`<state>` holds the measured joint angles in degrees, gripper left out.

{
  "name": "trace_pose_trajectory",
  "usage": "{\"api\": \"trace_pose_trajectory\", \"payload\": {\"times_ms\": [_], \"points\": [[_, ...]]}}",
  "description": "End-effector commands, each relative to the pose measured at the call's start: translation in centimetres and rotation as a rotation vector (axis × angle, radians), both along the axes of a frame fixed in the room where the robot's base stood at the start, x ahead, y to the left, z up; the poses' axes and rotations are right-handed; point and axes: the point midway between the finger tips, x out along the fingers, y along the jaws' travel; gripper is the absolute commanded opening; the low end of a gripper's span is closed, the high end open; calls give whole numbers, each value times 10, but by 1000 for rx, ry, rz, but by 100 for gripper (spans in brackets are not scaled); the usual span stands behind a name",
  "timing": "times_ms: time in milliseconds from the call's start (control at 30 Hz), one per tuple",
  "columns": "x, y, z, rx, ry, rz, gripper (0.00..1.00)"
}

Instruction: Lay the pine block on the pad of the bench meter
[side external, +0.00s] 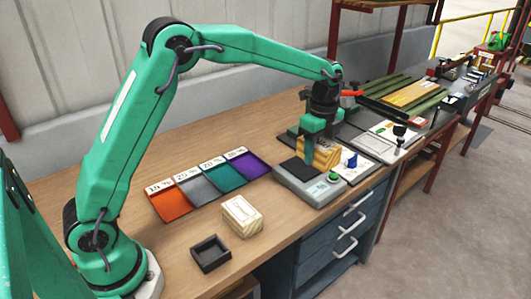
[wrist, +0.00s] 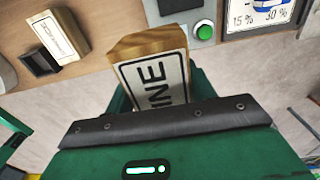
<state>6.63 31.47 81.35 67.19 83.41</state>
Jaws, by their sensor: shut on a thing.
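The pine block (side external: 322,152) is pale wood with a white label; in the wrist view (wrist: 158,75) the letters "INE" show. My gripper (side external: 311,156) is shut on it, with green fingers at its sides. The bench meter (side external: 318,194) is a grey box with a green button and a dark pad (side external: 298,168) on top. The block is at the meter's far right part in the side view, overlapping the pad's edge. Whether it touches the meter cannot be told. The meter's grey edge and button also show in the wrist view (wrist: 204,32).
A second labelled block (side external: 242,215) and a small dark open box (side external: 210,253) stand near the bench's front edge. Several coloured trays with percent labels (side external: 168,204) lie left of the meter. A white card with a blue object (side external: 352,163) lies right of the meter.

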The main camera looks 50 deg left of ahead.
Motion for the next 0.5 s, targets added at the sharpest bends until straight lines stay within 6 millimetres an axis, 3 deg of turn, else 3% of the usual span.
{"api": "trace_pose_trajectory", "payload": {"times_ms": [167, 500], "points": [[7, 13, -9, 0, 0, 3, 27], [30, 60, -41, 0, 0, 4, 27]]}}
